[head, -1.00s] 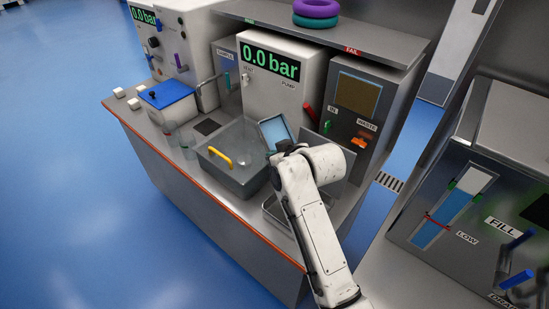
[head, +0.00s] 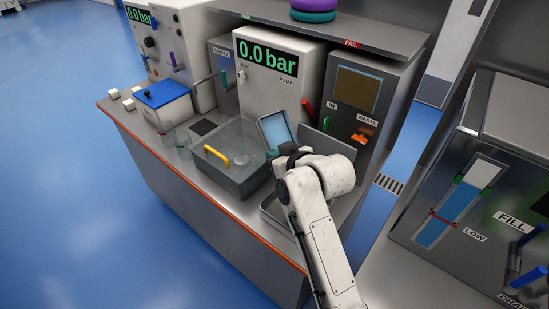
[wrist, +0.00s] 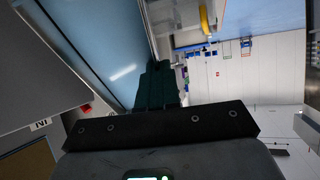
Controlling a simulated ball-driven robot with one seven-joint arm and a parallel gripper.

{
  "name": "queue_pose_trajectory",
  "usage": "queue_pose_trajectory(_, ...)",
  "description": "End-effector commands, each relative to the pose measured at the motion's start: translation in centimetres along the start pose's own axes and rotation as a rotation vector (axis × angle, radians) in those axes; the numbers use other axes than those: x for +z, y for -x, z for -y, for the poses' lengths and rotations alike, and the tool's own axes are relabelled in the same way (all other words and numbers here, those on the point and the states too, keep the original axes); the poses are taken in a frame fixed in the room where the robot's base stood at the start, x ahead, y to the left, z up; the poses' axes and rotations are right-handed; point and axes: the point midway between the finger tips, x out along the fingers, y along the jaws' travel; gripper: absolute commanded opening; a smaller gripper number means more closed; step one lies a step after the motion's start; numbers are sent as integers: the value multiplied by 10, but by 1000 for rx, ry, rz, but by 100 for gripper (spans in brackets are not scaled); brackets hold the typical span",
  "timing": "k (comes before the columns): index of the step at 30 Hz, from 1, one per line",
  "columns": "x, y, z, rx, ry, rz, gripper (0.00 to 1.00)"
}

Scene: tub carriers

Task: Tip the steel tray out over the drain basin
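The steel tray (head: 277,129) is held up on a steep tilt in the head view, its face showing pale blue. It fills the upper left of the wrist view (wrist: 98,45). My gripper (head: 278,154) is at its lower edge; in the wrist view the teal fingers (wrist: 156,86) are closed on its rim. A grey, see-through open basin (head: 225,172) with a yellow handle stands just left of and below the tray. A low steel pan (head: 268,211) lies partly hidden under my arm. I cannot tell for certain which of these two is the drain basin.
A white machine (head: 272,88) reading 0.0 bar and a grey IN/WASTE cabinet (head: 362,105) stand close behind the tray. A blue-lidded box (head: 163,98) and clear beakers (head: 176,140) stand left. An overhead shelf (head: 335,34) holds stacked rings. Floor at left is clear.

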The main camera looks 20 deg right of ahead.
Motion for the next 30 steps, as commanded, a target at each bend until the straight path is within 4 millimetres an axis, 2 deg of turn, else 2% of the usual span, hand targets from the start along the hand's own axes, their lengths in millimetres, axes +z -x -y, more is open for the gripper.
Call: queue_pose_trajectory(30,6,8,0,0,1,-129,0)
